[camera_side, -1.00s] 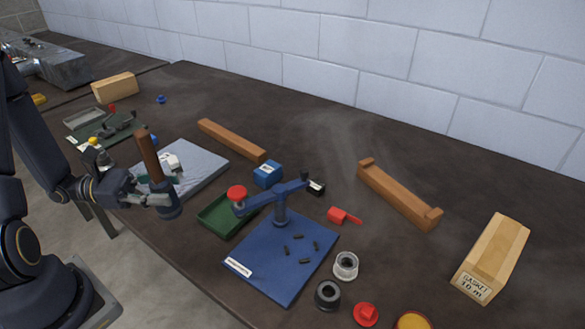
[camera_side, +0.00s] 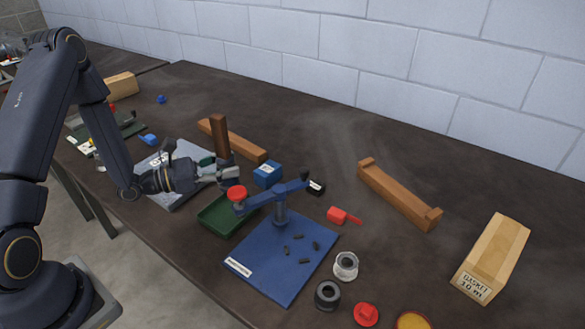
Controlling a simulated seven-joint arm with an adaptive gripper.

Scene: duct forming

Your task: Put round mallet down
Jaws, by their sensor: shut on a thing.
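The round mallet (camera_side: 220,138) stands upright in my gripper, with its brown wooden handle pointing up. My gripper (camera_side: 227,173) is shut on the mallet low down, near its dark head. The head is mostly hidden by the fingers, so I cannot tell whether it touches anything below. The mallet shows in front of a wooden bar (camera_side: 247,147), above the right edge of the pale grey sheet and behind the green tray.
A green tray (camera_side: 213,222), a blue box (camera_side: 267,174) and a blue mat (camera_side: 283,278) with a blue lever tool (camera_side: 280,209) lie close to the right. A wooden rack (camera_side: 398,195) and a gasket box (camera_side: 490,258) stand farther right. The bench's back middle is clear.

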